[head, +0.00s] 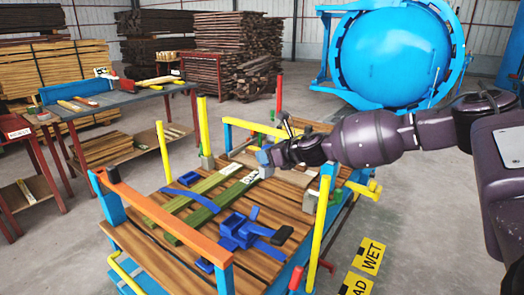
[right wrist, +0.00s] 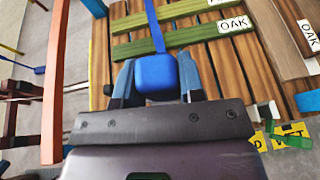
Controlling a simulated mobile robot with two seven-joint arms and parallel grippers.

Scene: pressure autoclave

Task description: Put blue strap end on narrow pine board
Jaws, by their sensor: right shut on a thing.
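My right gripper (head: 268,156) reaches in from the right over the slatted cart. In the right wrist view it (right wrist: 157,88) is shut on the blue strap end (right wrist: 156,74), a blue block between both fingers. A blue strap (right wrist: 154,28) runs from the block across a green board. Two green boards (head: 228,190) lie on the cart deck; in the wrist view one green board (right wrist: 180,39) bears an OAK label. A pale brown board (head: 288,176) lies beside them, its label unreadable. I cannot tell which board is the narrow pine one. My left gripper is not in view.
A blue ratchet (head: 236,229) with loose strap lies on the deck (head: 150,240). Yellow posts (head: 321,220) and an orange rail (head: 160,212) edge the cart. A workbench (head: 125,97) with boards stands left; a blue autoclave (head: 390,55) stands behind.

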